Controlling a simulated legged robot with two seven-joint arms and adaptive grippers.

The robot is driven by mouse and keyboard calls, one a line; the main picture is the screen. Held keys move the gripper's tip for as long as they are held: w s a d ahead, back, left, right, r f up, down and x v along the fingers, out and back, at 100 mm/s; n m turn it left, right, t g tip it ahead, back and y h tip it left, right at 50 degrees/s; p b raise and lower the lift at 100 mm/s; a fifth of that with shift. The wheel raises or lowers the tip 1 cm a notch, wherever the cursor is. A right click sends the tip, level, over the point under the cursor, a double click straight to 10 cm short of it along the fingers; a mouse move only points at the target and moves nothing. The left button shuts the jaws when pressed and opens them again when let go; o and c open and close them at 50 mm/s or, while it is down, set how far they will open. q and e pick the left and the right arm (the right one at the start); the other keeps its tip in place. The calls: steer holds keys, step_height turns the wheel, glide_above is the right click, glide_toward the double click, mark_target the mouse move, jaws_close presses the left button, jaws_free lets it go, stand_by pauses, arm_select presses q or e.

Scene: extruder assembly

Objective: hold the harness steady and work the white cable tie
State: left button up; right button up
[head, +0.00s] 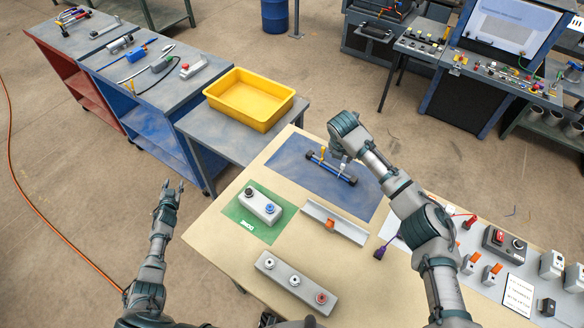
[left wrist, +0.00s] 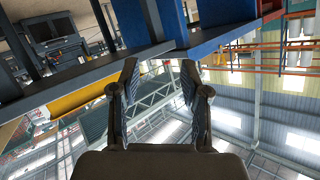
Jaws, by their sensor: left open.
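A dark harness (head: 331,169) with blue ends lies at a slant on the blue mat (head: 292,160). A white cable tie (head: 344,166) stands up at its right part, and a yellow tie (head: 322,152) at its left part. My right gripper (head: 339,152) is over the harness, close to the white tie. Its fingers are small and partly hidden, so I cannot tell their state or contact. My left gripper (head: 172,186) is open and empty, raised left of the workbench, well apart from the harness. Its two spread fingers also show in the left wrist view (left wrist: 160,90).
A button box (head: 260,206) sits on the green mat (head: 245,224). A grey channel (head: 347,225) with an orange part and a longer button box (head: 296,283) are nearer. A yellow bin (head: 250,97) stands behind. Bare bench top lies at front left.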

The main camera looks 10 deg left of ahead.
arm_select(q)
steer(key=w+d+r+t+h, duration=0.1)
steer(key=w+d+r+t, duration=0.1)
steer(key=w+d+r, duration=0.55)
steer(key=w+d+r+m+t+h, duration=0.1)
steer(key=w+d+r+m+h, duration=0.15)
steer(key=d+r, duration=0.85)
steer(key=w+d+r+m+t+h, duration=0.15)
steer(key=d+r+h, duration=0.25)
steer(key=d+r, duration=0.75)
steer(key=m+g+h, duration=0.2)
steer(key=g+h, duration=0.2)
steer(key=g, duration=0.2)
glide_toward(323, 152)
steer(key=shift+t, duration=0.25)
steer(key=x, duration=0.6)
steer(key=f+x, duration=0.1)
steer(key=x, duration=0.2)
steer(key=shift+a, duration=0.2)
steer(key=shift+x, duration=0.95)
arm_select(e)
steer(key=shift+d, duration=0.4)
